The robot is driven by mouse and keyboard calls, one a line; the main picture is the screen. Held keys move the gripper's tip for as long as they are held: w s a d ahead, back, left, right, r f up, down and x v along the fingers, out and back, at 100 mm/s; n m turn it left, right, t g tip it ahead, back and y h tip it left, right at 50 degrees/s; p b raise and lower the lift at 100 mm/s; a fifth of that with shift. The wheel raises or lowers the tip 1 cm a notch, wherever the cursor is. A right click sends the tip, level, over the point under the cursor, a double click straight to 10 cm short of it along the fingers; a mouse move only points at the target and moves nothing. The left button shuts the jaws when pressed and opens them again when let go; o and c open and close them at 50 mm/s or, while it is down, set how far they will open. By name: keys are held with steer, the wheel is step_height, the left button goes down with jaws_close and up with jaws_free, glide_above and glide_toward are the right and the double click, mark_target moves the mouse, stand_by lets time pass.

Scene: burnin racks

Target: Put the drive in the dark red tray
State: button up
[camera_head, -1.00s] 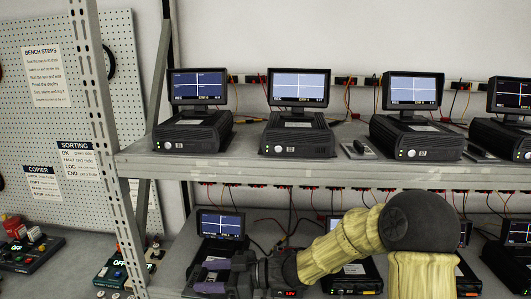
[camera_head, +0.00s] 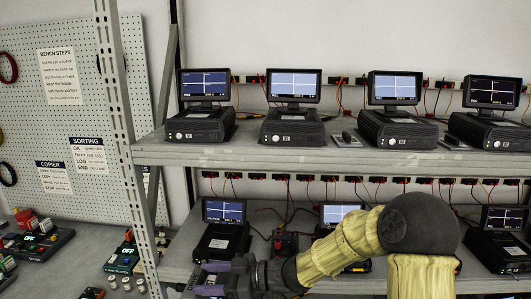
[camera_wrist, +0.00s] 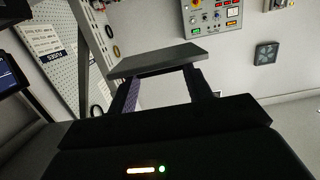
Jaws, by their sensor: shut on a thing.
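The drive (camera_wrist: 158,60) is a flat, dark grey slab in the wrist view. My gripper (camera_wrist: 160,80) is shut on it, with one finger toward each end of its near edge. In the head view my gripper (camera_head: 200,281) is low, in front of the lower shelf, and the drive is hard to make out there. I cannot make out a dark red tray in either view.
A metal rack has an upper shelf (camera_head: 300,157) and a lower shelf (camera_head: 185,272), both with black boxes and small screens. A rack post (camera_head: 127,130) stands left. A grey bench (camera_head: 60,272) with button devices lies beyond it, under a pegboard (camera_head: 70,120).

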steer(key=w+d+f+m+t+h, duration=0.3)
steer(key=d+f+m+t+h, duration=0.2)
steer(key=d+f, duration=0.4)
steer(key=w+d+f+m+t+h, duration=0.3)
steer(key=d+f+m+t+h, duration=0.2)
steer(key=d+f, duration=0.5)
steer(key=w+d+f+m+t+h, duration=0.3)
steer(key=d+f+m+t+h, duration=0.2)
steer(key=d+f, duration=0.4)
step_height(320, 180, down, 3)
steer(key=shift+w+d+f+m+h, duration=0.2)
steer(key=shift+w+m+h, duration=0.3)
steer(key=shift+m, duration=0.7)
steer(key=shift+s+r, duration=0.1)
steer(key=shift+r, duration=0.05)
step_height(320, 180, down, 3)
steer(key=b, duration=0.2)
steer(key=shift+a+r+b, duration=0.1)
steer(key=shift+r+b, duration=0.1)
steer(key=shift+b, duration=0.15)
